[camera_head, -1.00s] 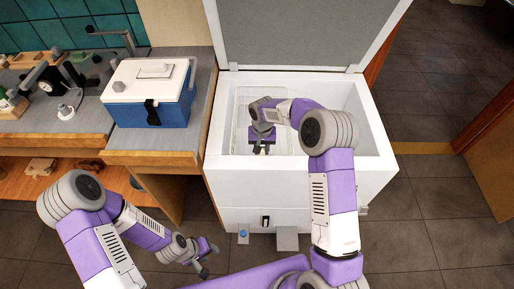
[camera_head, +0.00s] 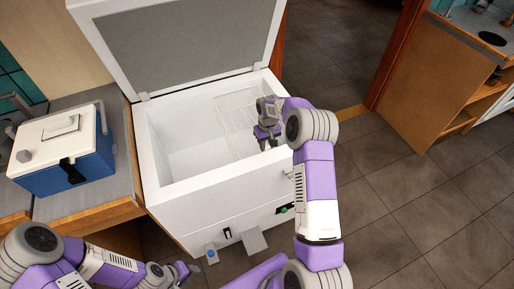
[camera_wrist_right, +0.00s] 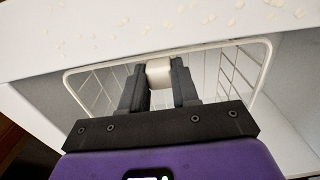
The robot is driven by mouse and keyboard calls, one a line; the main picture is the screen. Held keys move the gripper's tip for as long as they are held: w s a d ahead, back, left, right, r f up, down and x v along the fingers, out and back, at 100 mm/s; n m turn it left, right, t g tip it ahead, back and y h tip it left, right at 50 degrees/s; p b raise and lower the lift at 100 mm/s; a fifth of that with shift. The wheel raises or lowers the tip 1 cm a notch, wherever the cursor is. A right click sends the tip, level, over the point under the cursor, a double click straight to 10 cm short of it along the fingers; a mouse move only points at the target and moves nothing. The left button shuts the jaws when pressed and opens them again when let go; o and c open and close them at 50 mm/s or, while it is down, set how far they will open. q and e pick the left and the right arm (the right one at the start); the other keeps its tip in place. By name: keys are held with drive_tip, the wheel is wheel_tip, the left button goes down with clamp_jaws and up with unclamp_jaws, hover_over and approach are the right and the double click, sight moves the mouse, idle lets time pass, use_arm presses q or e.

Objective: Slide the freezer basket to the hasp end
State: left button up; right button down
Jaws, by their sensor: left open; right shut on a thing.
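The white wire freezer basket (camera_head: 238,110) sits inside the open white chest freezer (camera_head: 190,196), at the right part of its well. The left part of the well is empty. My right gripper (camera_head: 268,141) reaches down into the well at the basket. In the right wrist view, the basket rim (camera_wrist_right: 88,67) crosses the picture, and the fingers of my right gripper (camera_wrist_right: 159,80) are shut on a white grip piece (camera_wrist_right: 158,73) at that rim. My left gripper (camera_head: 187,272) is open and empty, low in front of the freezer. I cannot clearly make out the hasp.
The freezer lid (camera_head: 185,45) stands raised at the back. A blue and white cooler (camera_head: 62,155) stands on the counter to the left. A wooden cabinet (camera_head: 425,85) stands at the right, with open tiled floor (camera_head: 400,200) between it and the freezer.

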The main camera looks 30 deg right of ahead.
drive_tip(key=shift+s+d+f, duration=0.1)
drive_tip(key=shift+s+d, duration=0.05)
drive_tip(key=shift+d, duration=0.35)
drive_tip(key=shift+s+d+f, duration=0.1)
drive_tip(key=shift+d, duration=0.35)
drive_tip(key=c, duration=0.8)
unclamp_jaws()
drive_tip(key=shift+c, duration=0.2)
drive_tip(key=shift+w+r, duration=0.1)
wheel_tip(320, 180, up, 8)
drive_tip(key=p, duration=0.1)
drive_tip(key=shift+f, duration=0.2)
